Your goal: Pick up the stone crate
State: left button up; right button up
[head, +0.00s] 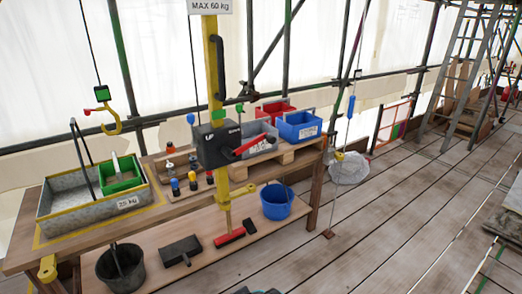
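A grey box-shaped crate (85,217) with a yellow rim and a "25 kg" label stands on the left part of the wooden bench, inside a yellow outline. It looks like the stone crate, though no label names it so. A dark bar handle (83,155) rises above it. A green tray (120,177) with a light-coloured handle sits in its right end. A yellow hook (114,122) hangs on a cable above the crate, apart from it. Neither of my grippers can be made out in the head view.
A yellow post with a black control box (218,146) stands in front of the bench's middle. Red, grey and blue bins (300,126) sit at the bench's right. A black bucket (122,268) and blue bucket (277,201) are lower down. The plank floor (400,215) at right is largely clear.

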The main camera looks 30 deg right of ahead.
aim_at(299, 123)
jog(key=z, duration=1.45)
jog(key=i+l+u, duration=0.15)
jog(key=i+l, duration=0.7)
jog(key=i, duration=0.3)
jog(key=i+l+u, duration=0.15)
jog(key=i+l, duration=0.8)
jog(key=i, duration=0.15)
